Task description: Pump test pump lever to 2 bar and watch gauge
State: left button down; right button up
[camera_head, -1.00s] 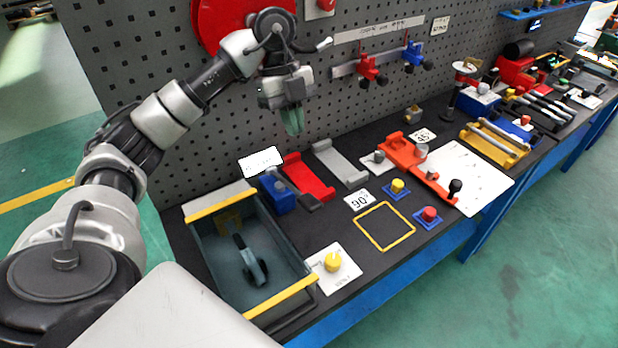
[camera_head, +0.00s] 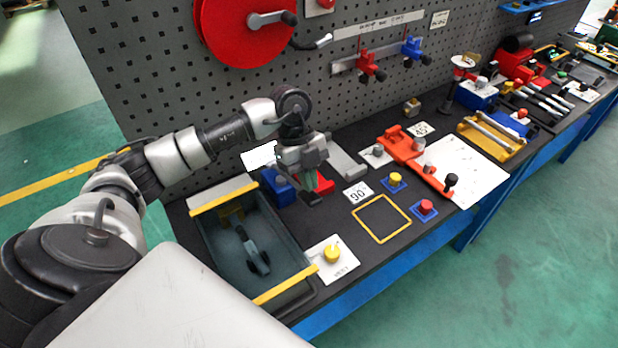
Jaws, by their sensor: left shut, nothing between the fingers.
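My left gripper (camera_head: 311,184) is shut and empty, pointing down just above the black handle (camera_head: 314,199) beside a small blue block (camera_head: 277,188). The handle looks like the end of a lever on this block, which could be the test pump; I cannot tell for sure. Whether the fingertips touch the handle is unclear. My gripper hides part of the block and most of a red channel piece (camera_head: 326,184) behind it. No gauge can be read; a white round dial-like disc (camera_head: 463,61) on a stand is too small to make out. My right gripper is not in view.
A grey bin with yellow edges (camera_head: 284,289) stands left of the gripper. A yellow knob (camera_head: 332,253) on a white plate and a yellow square outline (camera_head: 410,222) lie in front. A red reel (camera_head: 235,25) hangs on the pegboard. An orange bender-like tool (camera_head: 402,146) lies right.

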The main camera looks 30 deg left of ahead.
pick_arm(q)
jog(key=shift+s+d+f, duration=0.1)
jog(key=shift+d+f, duration=0.05)
jog(key=shift+f, duration=0.4)
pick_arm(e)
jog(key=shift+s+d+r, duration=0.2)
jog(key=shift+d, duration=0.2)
